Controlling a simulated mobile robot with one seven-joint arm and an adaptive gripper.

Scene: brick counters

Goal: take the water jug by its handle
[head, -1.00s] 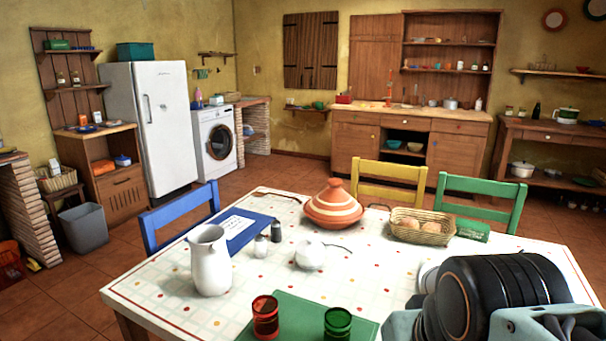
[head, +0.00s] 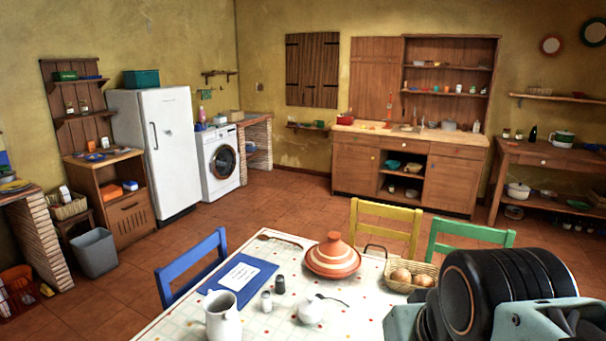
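The white water jug (head: 222,322) stands upright on the table's left part, at the bottom edge of the head view. Its lower part is cut off by the frame. A handle seems to show at its left side, but it is too small to be sure. Part of my arm fills the lower right corner, well to the right of the jug. The fingers of my gripper do not show.
The patterned table (head: 180,325) also holds a blue folder (head: 262,268), two shakers, a small white pot (head: 311,310), a terracotta tagine (head: 335,257) and a bread basket (head: 397,285). Blue (head: 192,262), yellow (head: 386,222) and green chairs (head: 468,232) surround it. Open floor lies beyond.

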